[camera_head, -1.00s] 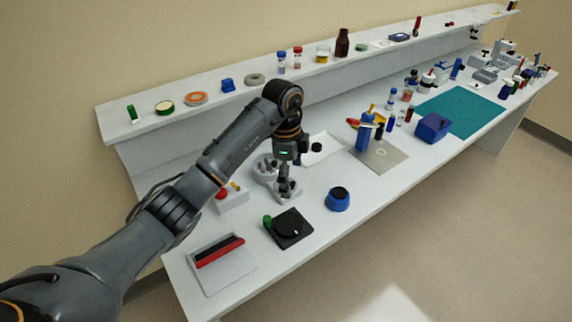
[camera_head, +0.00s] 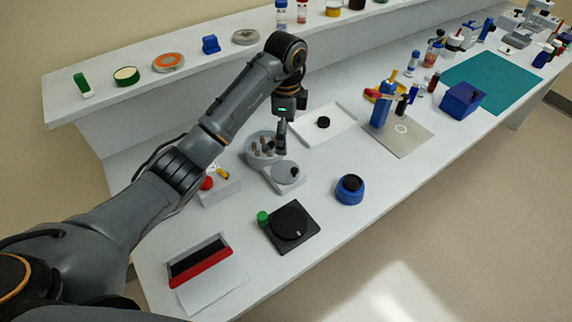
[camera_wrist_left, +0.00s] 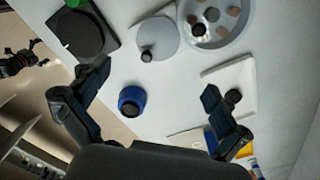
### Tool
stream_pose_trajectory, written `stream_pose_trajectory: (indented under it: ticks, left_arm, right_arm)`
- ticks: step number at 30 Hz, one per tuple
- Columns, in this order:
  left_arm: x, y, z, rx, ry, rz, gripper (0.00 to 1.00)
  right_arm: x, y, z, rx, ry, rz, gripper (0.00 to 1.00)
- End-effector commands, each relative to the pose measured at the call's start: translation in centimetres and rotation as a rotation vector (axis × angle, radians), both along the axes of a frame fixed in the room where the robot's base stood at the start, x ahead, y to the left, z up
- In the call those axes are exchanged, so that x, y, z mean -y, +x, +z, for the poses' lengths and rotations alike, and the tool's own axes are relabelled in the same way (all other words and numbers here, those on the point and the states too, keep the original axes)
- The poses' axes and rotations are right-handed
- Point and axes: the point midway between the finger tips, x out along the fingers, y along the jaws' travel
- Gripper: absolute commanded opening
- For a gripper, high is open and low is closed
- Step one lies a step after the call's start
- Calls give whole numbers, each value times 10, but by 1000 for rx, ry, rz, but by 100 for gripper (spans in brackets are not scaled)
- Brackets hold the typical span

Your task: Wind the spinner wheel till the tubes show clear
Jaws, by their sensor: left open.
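The spinner is a pale unit with a round bowl (camera_head: 254,158) holding several brownish tubes (camera_head: 267,146) and a grey crank wheel (camera_head: 286,173) with a dark knob. In the left wrist view the wheel (camera_wrist_left: 165,38) and its knob (camera_wrist_left: 146,55) lie above the gap between the fingers, with the bowl (camera_wrist_left: 222,40) at upper right. Whether the tubes' contents are clear is too small to tell. My left gripper (camera_wrist_left: 156,82) is open and empty, apart from the knob. In the head view its fingers (camera_head: 281,148) hang near the wheel. A dark gripper-like shape, apparently my right gripper (camera_wrist_left: 38,54), shows over the floor.
A blue pot with a black lid (camera_head: 349,188) and a black square plate with a dial (camera_head: 291,228) stand nearby. A white tray (camera_head: 340,128) lies behind. A red-button box (camera_head: 218,188) is at left. Bare bench lies between the wheel and the pot.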

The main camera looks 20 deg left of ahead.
Motion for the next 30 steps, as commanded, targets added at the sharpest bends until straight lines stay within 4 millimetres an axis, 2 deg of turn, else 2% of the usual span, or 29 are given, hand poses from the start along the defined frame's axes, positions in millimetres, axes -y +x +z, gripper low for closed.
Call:
stream_pose_trajectory:
  ticks: [1,6,7,15,21,30]
  left_arm:
    - [2,-1,-13,-5,-5,0,100]
    - [3,-2,-51,-6,-5,-1,100]
    - [2,-2,-53,-8,-3,0,100]
    - [1,-2,-101,-6,0,0,100]
    - [1,-1,-119,-2,0,0,100]
    - [0,-1,-123,-1,0,-1,100]
  right_arm:
    - [0,0,-6,-1,0,0,100]
    - [1,-1,-25,-1,-1,0,100]
    - [1,-1,-19,-2,-1,0,100]
    - [2,1,-9,1,-3,0,100]
    - [2,2,-7,3,-2,0,100]
    - [2,3,-7,5,-2,0,100]
